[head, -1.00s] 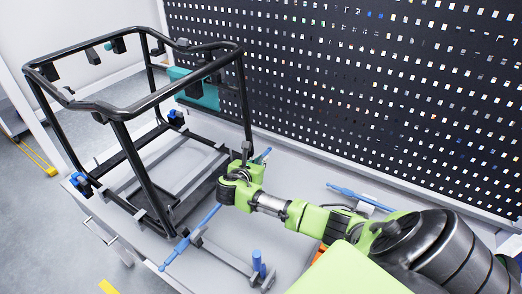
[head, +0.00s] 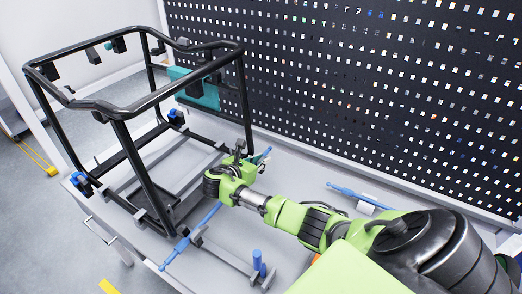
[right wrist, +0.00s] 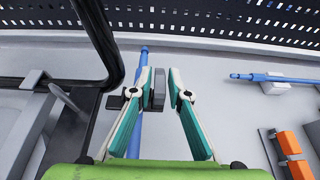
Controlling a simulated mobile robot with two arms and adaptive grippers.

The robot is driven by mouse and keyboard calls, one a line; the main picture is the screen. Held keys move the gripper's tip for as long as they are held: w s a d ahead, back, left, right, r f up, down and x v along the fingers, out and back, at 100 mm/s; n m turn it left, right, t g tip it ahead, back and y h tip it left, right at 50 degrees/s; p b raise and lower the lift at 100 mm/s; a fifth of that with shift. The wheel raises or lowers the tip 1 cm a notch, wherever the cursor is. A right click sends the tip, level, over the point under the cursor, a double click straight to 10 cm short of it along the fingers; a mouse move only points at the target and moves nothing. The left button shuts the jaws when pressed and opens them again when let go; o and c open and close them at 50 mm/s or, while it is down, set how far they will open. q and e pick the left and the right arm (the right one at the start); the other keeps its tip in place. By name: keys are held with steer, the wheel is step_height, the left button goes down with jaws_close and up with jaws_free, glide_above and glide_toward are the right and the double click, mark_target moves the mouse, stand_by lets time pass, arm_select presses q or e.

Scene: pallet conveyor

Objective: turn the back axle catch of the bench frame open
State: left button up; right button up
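The black tubular bench frame (head: 150,165) stands upright on the grey bench. A blue axle rod (head: 180,247) runs along its right side; its back end (head: 264,155) shows beyond my gripper. In the right wrist view the blue rod (right wrist: 134,144) passes behind my left-hand finger. The back axle catch, a small grey upright piece (right wrist: 158,90), stands between my right gripper's fingertips (right wrist: 160,80). The fingers are apart, one on each side; a gap shows at the right finger. In the head view my right gripper (head: 222,180) is at the frame's back right corner, its fingertips hidden. My left gripper is not in view.
A black perforated panel (head: 370,100) rises behind the bench. A second blue rod (head: 355,196) lies to the right in a light holder. A grey bracket with blue pegs (head: 258,264) stands at the front. Orange blocks (right wrist: 293,150) lie at the right in the wrist view.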

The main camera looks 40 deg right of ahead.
steer(key=shift+o, duration=0.2)
steer(key=shift+a, duration=0.1)
steer(key=v, duration=1.1)
steer(key=shift+s+a+r, duration=0.15)
steer(key=shift+a, duration=0.15)
